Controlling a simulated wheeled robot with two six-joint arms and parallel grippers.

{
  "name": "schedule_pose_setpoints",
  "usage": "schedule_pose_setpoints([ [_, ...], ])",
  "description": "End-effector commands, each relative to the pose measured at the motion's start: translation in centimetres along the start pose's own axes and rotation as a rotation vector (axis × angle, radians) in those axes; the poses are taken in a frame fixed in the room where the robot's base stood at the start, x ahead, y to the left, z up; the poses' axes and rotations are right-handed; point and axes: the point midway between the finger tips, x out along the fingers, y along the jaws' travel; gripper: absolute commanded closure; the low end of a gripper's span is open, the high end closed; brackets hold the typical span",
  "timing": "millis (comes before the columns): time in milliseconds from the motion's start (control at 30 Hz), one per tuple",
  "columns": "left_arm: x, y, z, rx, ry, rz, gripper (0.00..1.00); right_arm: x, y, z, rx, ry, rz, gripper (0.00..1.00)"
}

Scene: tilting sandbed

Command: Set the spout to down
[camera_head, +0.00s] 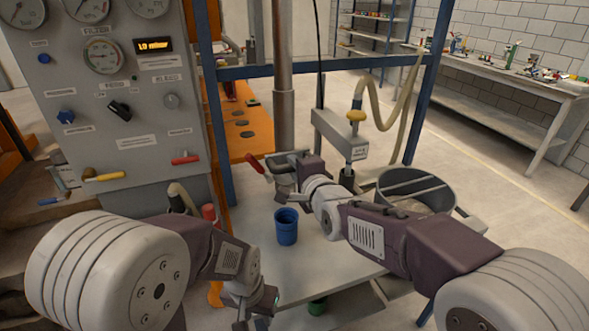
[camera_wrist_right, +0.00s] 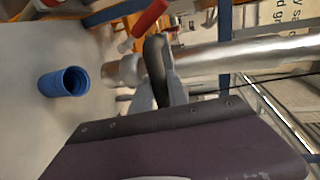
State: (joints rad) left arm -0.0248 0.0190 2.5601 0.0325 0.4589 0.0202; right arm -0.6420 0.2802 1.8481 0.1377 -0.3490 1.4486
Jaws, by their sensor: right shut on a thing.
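In the head view, my right gripper (camera_head: 292,170) is beside the metal column (camera_head: 283,80), partly hidden by its own wrist. In the right wrist view, its grey fingers (camera_wrist_right: 158,92) are shut on a dark curved piece (camera_wrist_right: 154,52) next to the silver column (camera_wrist_right: 220,58). This piece may be the spout; I cannot tell which way it points. A red-handled lever (camera_head: 256,165) is close by, and its handle shows in the right wrist view (camera_wrist_right: 150,18). My left gripper (camera_head: 252,312) is low at the front edge of the table, open and empty.
A blue cup (camera_head: 286,228) stands on the grey table (camera_head: 262,258) between my arms. A round metal bin (camera_head: 452,188) is behind my right arm. A control panel (camera_head: 110,100) with gauges and levers is at left. Blue frame posts (camera_head: 428,85) stand behind.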

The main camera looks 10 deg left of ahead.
Motion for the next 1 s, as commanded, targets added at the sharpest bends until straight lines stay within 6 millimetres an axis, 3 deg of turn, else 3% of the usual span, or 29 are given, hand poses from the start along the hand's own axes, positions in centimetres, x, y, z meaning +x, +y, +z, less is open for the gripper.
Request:
schedule_pose_setpoints([
  [33,0.7,0.0,0.1,0.0,0.0,0.0,0.64,0.1,0.8,0.0,0.001,0.001,0.005,1.0],
  [367,0.5,0.0,0.0,0.0,0.0,0.0,0.64,0.1,0.5,-0.1,0.0,0.001,0.002,1.0],
  [400,0.5,0.0,0.0,0.0,0.0,0.0,0.64,0.1,0.5,-0.1,0.0,0.001,0.002,0.75],
  [467,0.5,0.0,0.0,0.0,0.0,0.0,0.64,0.1,0.4,-0.1,0.0,0.001,0.001,0.59],
  [800,0.6,0.0,0.1,0.0,0.0,0.0,0.64,-0.1,0.4,0.0,0.0,0.0,-0.002,0.59],
  [1000,1.3,0.0,0.1,0.0,0.0,0.0,0.64,-3.1,0.4,0.0,-0.001,0.0,-0.004,0.59],
])
